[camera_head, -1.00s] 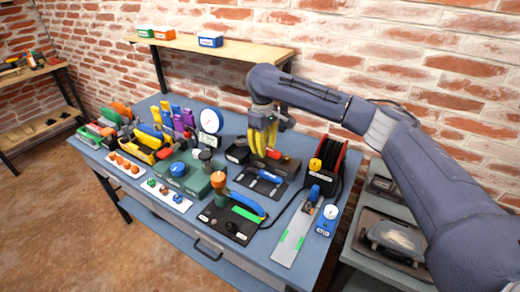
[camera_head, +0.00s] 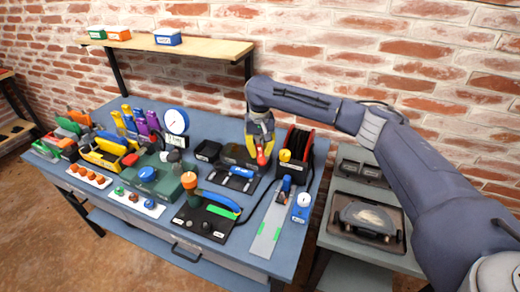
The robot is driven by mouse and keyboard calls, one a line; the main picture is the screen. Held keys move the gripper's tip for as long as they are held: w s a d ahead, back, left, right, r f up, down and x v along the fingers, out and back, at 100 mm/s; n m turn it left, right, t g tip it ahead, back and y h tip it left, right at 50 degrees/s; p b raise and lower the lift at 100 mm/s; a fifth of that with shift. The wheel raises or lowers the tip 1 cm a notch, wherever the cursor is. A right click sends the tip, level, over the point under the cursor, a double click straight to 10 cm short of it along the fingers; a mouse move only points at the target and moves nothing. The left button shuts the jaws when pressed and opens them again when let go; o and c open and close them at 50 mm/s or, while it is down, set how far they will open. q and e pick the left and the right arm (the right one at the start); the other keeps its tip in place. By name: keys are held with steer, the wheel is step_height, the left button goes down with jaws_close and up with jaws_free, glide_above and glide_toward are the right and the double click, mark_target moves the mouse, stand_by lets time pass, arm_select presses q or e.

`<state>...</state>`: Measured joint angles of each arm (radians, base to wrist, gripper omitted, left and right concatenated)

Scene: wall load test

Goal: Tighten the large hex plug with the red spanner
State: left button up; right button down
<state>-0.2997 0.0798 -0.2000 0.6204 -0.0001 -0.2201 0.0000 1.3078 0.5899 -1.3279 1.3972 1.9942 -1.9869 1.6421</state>
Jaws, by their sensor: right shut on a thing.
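My right gripper (camera_head: 262,152) has yellow fingers and points down over the back right of the bench. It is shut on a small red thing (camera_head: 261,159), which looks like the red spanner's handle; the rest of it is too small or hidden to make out. A green block (camera_head: 150,182) with a round blue part on top sits in the middle of the bench, left of the gripper. I cannot tell which part is the large hex plug. My left gripper is not in view.
A black reel rack (camera_head: 299,142) stands close to the right of the gripper. A black tray with a blue-handled tool (camera_head: 241,172) lies in front of it. A white dial gauge (camera_head: 176,121) stands upright at the back. Bins and small parts crowd the left.

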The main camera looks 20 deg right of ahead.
steer(key=shift+f, duration=2.7)
steer(key=shift+f, duration=1.5)
stand_by(0.5)
steer(key=shift+a, duration=0.15)
stand_by(0.4)
